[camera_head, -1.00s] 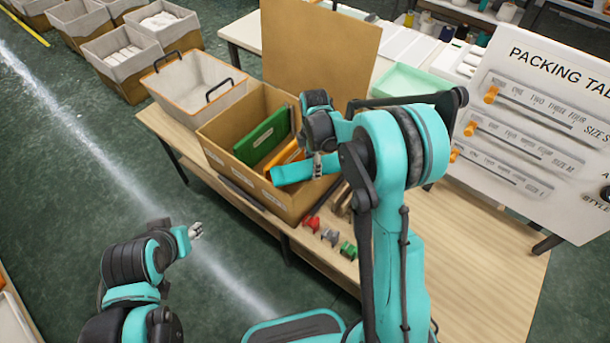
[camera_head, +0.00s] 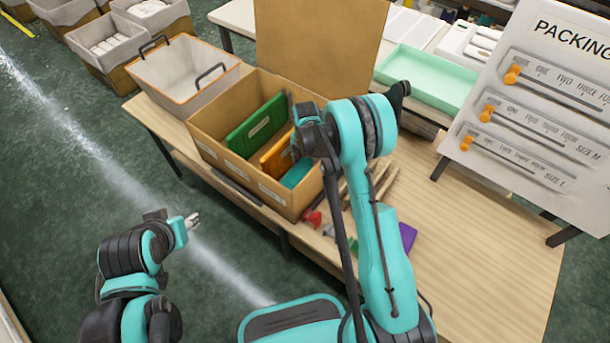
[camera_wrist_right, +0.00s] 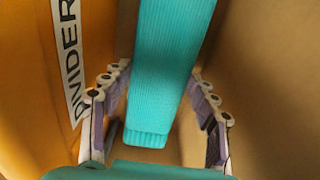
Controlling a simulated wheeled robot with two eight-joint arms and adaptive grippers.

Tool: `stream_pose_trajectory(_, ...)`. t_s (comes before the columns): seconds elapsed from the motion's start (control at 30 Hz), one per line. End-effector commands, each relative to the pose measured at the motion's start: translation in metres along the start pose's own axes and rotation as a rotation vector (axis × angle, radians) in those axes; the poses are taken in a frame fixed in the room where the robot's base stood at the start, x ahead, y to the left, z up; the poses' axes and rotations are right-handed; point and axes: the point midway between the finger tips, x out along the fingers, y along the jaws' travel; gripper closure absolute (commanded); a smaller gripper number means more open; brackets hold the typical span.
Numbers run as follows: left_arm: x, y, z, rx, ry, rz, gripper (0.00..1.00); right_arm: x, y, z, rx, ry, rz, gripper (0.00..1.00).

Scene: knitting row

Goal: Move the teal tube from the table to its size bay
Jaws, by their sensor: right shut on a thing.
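The teal tube (camera_head: 297,174) is inside the cardboard box (camera_head: 212,150), in the bay right of the orange divider (camera_head: 272,157). My right gripper (camera_head: 302,152) reaches into that bay and is shut on the tube. In the right wrist view, the ribbed teal tube (camera_wrist_right: 165,75) runs between the fingers (camera_wrist_right: 158,118), beside the orange divider with its "DIVIDER" label. The tube's far end is out of that frame, so I cannot tell whether it touches the floor. My left gripper (camera_head: 193,220) hangs over the floor, away from the table; its fingers are too small to read.
A green divider (camera_head: 256,124) stands left of the orange one. A lined bin (camera_head: 165,75) is behind the box. Small red (camera_head: 313,218) and green pieces and a purple item (camera_head: 407,237) lie near my right arm. The sign board (camera_head: 530,110) stands at right. The right tabletop is clear.

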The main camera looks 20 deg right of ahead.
Motion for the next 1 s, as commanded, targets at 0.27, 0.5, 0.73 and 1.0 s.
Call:
stream_pose_trajectory(0.27, 0.007, 0.000, 0.005, 0.000, 0.000, 0.000, 0.60, 0.025, 0.000, 0.000, 0.000, 0.000, 0.000, 0.60)
stream_pose_trajectory(0.5, 0.014, 0.000, 0.010, 0.000, 0.000, 0.000, 0.60, 0.053, 0.000, 0.000, 0.001, 0.000, 0.000, 0.60)
stream_pose_trajectory(0.73, 0.014, 0.000, 0.010, 0.000, 0.000, 0.000, 0.60, 0.052, 0.000, 0.000, 0.001, 0.000, 0.000, 0.60)
stream_pose_trajectory(1.0, 0.016, 0.000, 0.011, 0.000, 0.000, 0.000, 0.60, 0.054, 0.000, 0.000, 0.001, 0.000, 0.000, 0.20)
